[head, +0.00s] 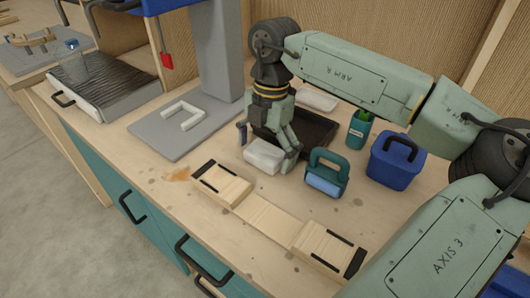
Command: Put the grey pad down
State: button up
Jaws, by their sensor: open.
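A pale grey-white pad (264,156), which looks like the grey pad, lies at the near left edge of a dark tray (318,134). I cannot tell whether it rests on the bench or partly on the tray's rim. My gripper (266,148) points down over it, with one finger at its left end and the other at its right end. The jaws are open around the pad. Whether a finger touches it is not clear. My gripper and wrist hide part of the tray.
A teal handled tool (327,172) stands close right of the pad. A green-teal cup (359,130) and blue bucket (395,164) stand farther right. Wooden form pieces (265,218) lie in front. A grey base plate (165,137) with a white U-shaped piece (183,112) is left.

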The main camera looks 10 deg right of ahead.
aim_at(264, 152)
jog(key=shift+c, duration=0.3)
jog(key=c, duration=1)
jog(key=shift+r, duration=0.2)
jog(key=shift+c, duration=0.2)
jog(key=shift+r, duration=0.25)
notch_tip(264, 152, up, 3)
jog(key=shift+r+p, duration=0.1)
jog(key=shift+p, duration=0.9)
jog(key=s, duration=0.5)
jog(key=s+a+b, duration=0.1)
jog(key=s, duration=0.4)
jog(key=s+r+b, duration=0.1)
jog(key=s, duration=0.5)
jog(key=shift+a, duration=0.4)
